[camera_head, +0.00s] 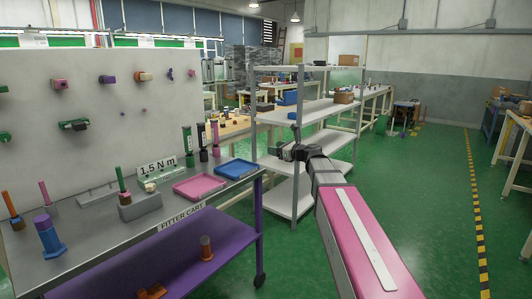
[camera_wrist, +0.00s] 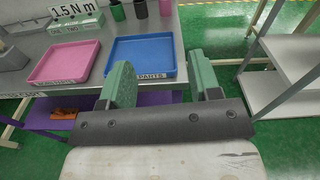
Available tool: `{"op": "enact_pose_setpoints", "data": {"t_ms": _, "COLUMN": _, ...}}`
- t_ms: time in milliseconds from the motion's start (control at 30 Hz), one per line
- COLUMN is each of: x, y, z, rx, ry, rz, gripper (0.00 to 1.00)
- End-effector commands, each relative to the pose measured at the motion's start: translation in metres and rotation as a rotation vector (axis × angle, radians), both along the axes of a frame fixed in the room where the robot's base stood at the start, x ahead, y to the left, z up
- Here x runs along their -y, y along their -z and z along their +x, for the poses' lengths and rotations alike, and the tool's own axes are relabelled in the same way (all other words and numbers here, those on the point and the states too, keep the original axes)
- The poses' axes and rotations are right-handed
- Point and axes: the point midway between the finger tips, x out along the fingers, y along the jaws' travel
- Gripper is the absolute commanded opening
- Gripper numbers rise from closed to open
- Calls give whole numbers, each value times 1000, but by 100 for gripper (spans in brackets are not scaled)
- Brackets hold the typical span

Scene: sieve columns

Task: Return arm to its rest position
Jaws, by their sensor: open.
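My gripper (camera_wrist: 164,88) is open and empty in the wrist view, its two green fingers apart. It hangs in front of the cart's front edge, near the blue tray (camera_wrist: 143,57). In the head view my arm reaches forward from the lower right, and the gripper end (camera_head: 295,136) is small, in front of the grey shelf rack. The fingers are too small there to read.
The fitter cart (camera_head: 105,245) stands at left with a pink tray (camera_head: 200,184), a blue tray (camera_head: 237,168) and upright tools. A grey shelf rack (camera_head: 297,205) stands close behind my arm. The green floor (camera_head: 430,190) at right is clear.

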Motion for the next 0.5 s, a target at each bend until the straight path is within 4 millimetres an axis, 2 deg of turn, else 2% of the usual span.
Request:
{"op": "enact_pose_setpoints", "data": {"t_ms": 267, "x": 1, "y": 49, "z": -20, "rx": 80, "ry": -46, "rz": -231, "gripper": 57}}
{"op": "enact_pose_setpoints", "data": {"t_ms": 367, "x": 3, "y": 74, "z": -31, "rx": 123, "ry": -80, "rz": -352, "gripper": 57}}
{"op": "enact_pose_setpoints", "data": {"t_ms": 500, "x": 9, "y": 117, "z": -52, "rx": 194, "ry": -158, "rz": -558, "gripper": 57}}
